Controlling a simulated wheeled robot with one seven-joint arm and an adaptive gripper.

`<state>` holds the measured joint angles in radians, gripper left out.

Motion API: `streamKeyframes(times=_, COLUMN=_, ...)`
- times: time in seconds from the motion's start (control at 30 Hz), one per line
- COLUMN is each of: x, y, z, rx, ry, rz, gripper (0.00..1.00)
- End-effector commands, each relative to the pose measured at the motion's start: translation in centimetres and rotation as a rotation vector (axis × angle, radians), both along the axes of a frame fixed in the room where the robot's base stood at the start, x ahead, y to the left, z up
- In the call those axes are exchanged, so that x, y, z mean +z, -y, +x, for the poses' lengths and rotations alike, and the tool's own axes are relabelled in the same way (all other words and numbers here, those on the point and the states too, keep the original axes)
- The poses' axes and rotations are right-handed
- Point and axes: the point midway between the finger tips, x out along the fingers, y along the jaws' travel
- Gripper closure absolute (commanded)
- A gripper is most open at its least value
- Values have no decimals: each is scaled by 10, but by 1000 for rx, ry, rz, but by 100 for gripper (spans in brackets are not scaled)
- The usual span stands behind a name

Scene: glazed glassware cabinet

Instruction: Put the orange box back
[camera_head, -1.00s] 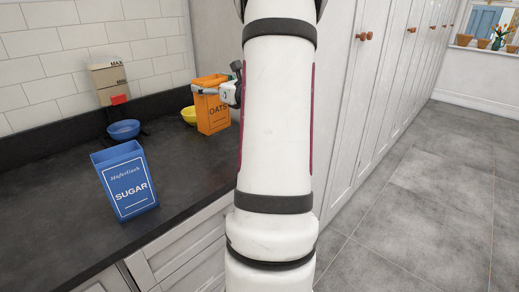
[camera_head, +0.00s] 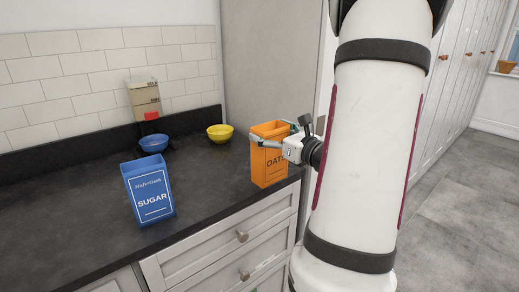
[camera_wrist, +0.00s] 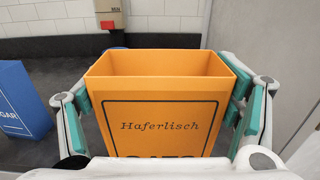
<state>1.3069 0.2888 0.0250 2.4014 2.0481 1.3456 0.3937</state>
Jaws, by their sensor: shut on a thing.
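The orange box (camera_head: 268,168) is an open-topped carton marked OATS. It is upright at the right end of the dark counter in the head view; I cannot tell whether its base touches the counter. My gripper (camera_head: 276,139) is shut on its upper part from the right. In the wrist view the orange box (camera_wrist: 160,105) fills the middle, with the green pads of my gripper (camera_wrist: 160,110) against its left and right sides. Its lower part is hidden there.
A blue SUGAR box (camera_head: 148,190) stands on the counter (camera_head: 90,215) to the left. A blue bowl (camera_head: 153,144), a yellow bowl (camera_head: 220,133) and a beige scale-like item (camera_head: 145,97) with a red part are at the back. A tall cabinet side (camera_head: 265,65) borders the counter.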

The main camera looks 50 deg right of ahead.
Motion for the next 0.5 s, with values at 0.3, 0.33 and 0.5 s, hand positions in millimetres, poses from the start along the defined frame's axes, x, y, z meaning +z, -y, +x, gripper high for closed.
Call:
streamKeyframes(times=0.3, x=-5, y=31, z=45, rx=3, ry=3, rz=-1, gripper=72)
streamKeyframes(times=0.33, x=-5, y=36, z=50, rx=2, ry=3, rz=-1, gripper=72)
streamKeyframes(times=0.5, x=-9, y=58, z=81, rx=1, ry=4, rz=0, gripper=72)
